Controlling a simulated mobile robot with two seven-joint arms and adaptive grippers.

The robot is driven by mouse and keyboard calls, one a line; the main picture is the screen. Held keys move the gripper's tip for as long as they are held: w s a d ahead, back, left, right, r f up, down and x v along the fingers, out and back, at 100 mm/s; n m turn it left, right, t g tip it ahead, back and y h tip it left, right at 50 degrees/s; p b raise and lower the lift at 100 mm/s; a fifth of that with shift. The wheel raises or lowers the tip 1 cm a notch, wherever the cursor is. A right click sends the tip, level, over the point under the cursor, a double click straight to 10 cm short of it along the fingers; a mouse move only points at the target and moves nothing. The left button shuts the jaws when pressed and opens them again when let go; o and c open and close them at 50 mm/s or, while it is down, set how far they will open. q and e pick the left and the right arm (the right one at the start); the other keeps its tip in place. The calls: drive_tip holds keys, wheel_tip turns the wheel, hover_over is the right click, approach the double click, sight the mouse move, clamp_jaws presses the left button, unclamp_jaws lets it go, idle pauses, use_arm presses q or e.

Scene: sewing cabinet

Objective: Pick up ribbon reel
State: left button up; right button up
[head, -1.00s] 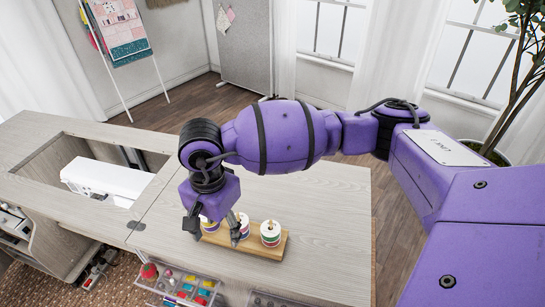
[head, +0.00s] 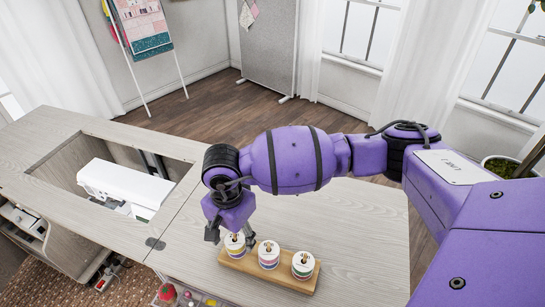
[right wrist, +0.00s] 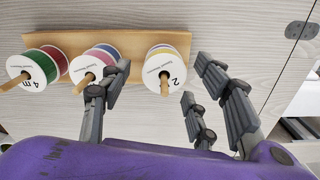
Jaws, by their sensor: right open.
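Three ribbon reels stand on pegs on a wooden board (head: 230,263). The left reel (head: 234,248) has a white top and yellow and purple bands; the middle reel (head: 268,258) shows pink and blue, the right reel (head: 302,268) green and red. My right gripper (head: 232,237) is open and empty around the left reel's far side. In the right wrist view, this reel (right wrist: 161,70) is marked "2" and lies between the spread fingers (right wrist: 158,82), near their tips. Contact cannot be told. My left gripper is out of view.
The board rests on a pale wood cabinet top (head: 350,215), with bare surface to its right and behind. A white sewing machine (head: 122,187) sits in a recess at the left. A drawer with small coloured items (head: 170,293) is below the front edge.

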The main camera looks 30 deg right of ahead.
drive_tip(key=shift+f, duration=0.75)
drive_tip(key=shift+c, duration=0.2)
drive_tip(key=c, duration=1)
wheel_tip(320, 180, up, 10)
drive_tip(key=shift+w+b, duration=0.15)
drive_tip(key=shift+b, duration=0.2)
